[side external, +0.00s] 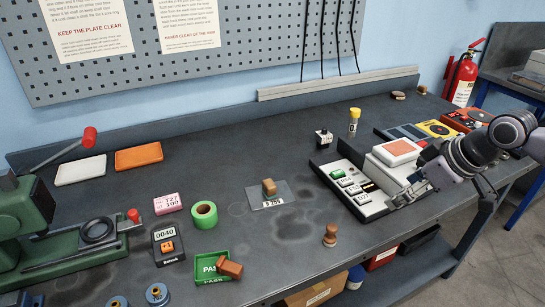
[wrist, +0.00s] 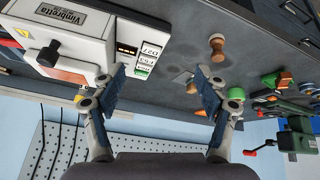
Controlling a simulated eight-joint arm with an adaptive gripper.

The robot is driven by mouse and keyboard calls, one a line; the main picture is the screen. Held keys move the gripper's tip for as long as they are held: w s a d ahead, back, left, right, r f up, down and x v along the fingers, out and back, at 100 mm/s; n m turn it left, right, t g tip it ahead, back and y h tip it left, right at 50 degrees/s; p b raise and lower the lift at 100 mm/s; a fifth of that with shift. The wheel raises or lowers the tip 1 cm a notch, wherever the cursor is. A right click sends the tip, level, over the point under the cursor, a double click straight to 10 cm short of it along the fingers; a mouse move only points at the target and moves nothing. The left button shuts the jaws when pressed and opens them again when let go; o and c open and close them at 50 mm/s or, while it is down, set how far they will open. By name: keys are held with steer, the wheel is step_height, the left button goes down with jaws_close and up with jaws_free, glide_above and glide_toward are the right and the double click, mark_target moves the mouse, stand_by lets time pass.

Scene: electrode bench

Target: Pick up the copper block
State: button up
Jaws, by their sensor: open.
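A small copper-brown block (side external: 269,187) stands on a flat grey plate (side external: 257,201) with a printed label, mid-bench in the side view. A second brown block (side external: 229,268) lies tilted on the green PASS tray (side external: 204,272) nearer the front. I cannot tell which is the copper one. My gripper (side external: 405,194) is at the right, over or beside the white instrument, well apart from both blocks. In the wrist view its two fingers (wrist: 162,82) are spread wide with nothing between them.
The white instrument (side external: 375,207) with a sloped keypad stands right of the plate; it also shows in the wrist view (wrist: 88,28). A wooden stamp (side external: 330,237), a green tape roll (side external: 204,214), a 0040 counter (side external: 166,246) and a green press (side external: 95,262) surround the plate.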

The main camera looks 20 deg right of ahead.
steer(key=w+a+r+n+g, duration=0.2)
steer(key=w+a+r+n, duration=0.1)
steer(key=w+a+n, duration=0.4)
steer(key=n+g, duration=0.4)
steer(key=n, duration=1.2)
glide_above(229, 265)
step_height(229, 265, down, 3)
steer(key=shift+h, duration=0.3)
steer(key=shift+f, duration=5.05)
jaws_close()
steer(key=shift+r, duration=0.1)
